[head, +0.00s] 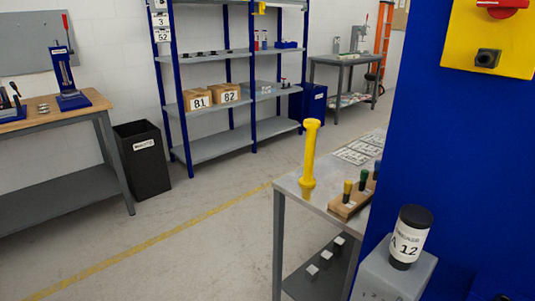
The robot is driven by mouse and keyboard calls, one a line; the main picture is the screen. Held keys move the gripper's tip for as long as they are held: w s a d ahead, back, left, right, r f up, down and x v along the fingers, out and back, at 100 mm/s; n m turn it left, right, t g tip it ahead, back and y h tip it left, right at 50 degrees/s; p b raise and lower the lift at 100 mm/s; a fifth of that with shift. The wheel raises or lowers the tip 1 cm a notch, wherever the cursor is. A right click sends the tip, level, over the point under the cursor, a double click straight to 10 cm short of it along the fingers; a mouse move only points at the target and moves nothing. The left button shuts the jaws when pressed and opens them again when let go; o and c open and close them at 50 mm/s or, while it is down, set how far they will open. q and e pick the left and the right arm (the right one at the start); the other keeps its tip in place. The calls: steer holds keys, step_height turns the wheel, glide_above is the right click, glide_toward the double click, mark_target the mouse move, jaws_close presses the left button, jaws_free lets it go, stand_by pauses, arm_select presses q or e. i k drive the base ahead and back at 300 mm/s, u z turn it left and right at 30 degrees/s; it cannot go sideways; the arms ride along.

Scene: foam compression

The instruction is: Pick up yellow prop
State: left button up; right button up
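Neither of my grippers shows in the head view.
A wooden block (347,207) with several coloured pegs stands right of the prop. A black container (409,238) labelled 12 sits on a grey pedestal in front. A large blue panel (450,130) blocks the right side.

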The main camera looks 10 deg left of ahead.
mark_target(312, 125)
steer(key=k, duration=0.5)
steer(key=u, duration=1.05)
steer(key=i, duration=2.3)
steer(key=z, duration=0.85)
